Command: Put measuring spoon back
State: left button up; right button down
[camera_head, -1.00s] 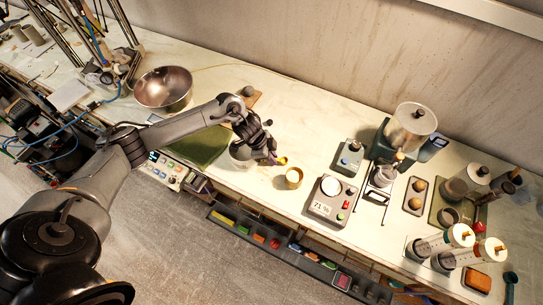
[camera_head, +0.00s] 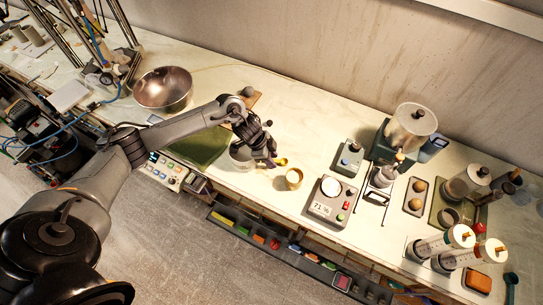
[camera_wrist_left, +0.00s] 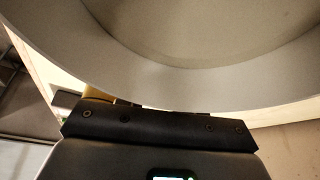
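My left gripper (camera_head: 270,156) is low over the bench, beside a pale grey round container (camera_head: 240,153). A small yellow piece (camera_head: 281,161) shows right at its fingertips; it may be the measuring spoon, but I cannot tell whether it is held. A brass-coloured cup (camera_head: 293,179) stands just right of it. In the left wrist view a large grey round rim (camera_wrist_left: 200,85) fills the upper part and hides the fingertips. A dark blue spoon-like item (camera_head: 511,278) lies at the far right. My right gripper is not in view.
A scale (camera_head: 330,200) stands right of the brass cup. Further right are a grinder-like device (camera_head: 408,130), a tray (camera_head: 415,197) and two white cylinders (camera_head: 455,247). A metal bowl (camera_head: 163,89) and green mat (camera_head: 200,147) are left. A drawer strip runs along the front edge.

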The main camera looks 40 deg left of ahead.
pick_arm(q)
jog(key=shift+s+d+r, duration=0.15)
jog(key=shift+r, duration=0.05)
jog(key=v, duration=1.2)
jog(key=s+d+f+t+p, duration=0.1)
jog(key=d+f+t, duration=0.15)
jog(key=d, duration=0.75)
jog(key=s+d+f+t, duration=0.1)
jog(key=d+t, duration=0.2)
jog(key=d, duration=0.7)
jog(key=s+a+n+g+y, duration=0.3)
jog(key=s+n, duration=0.5)
jog(key=s, duration=1)
jog(key=shift+a+n+g, duration=0.3)
jog(key=shift+a+g, duration=0.55)
jog(key=shift+a, duration=0.3)
jog(key=shift+s+r, duration=0.1)
jog(key=shift+r, duration=0.05)
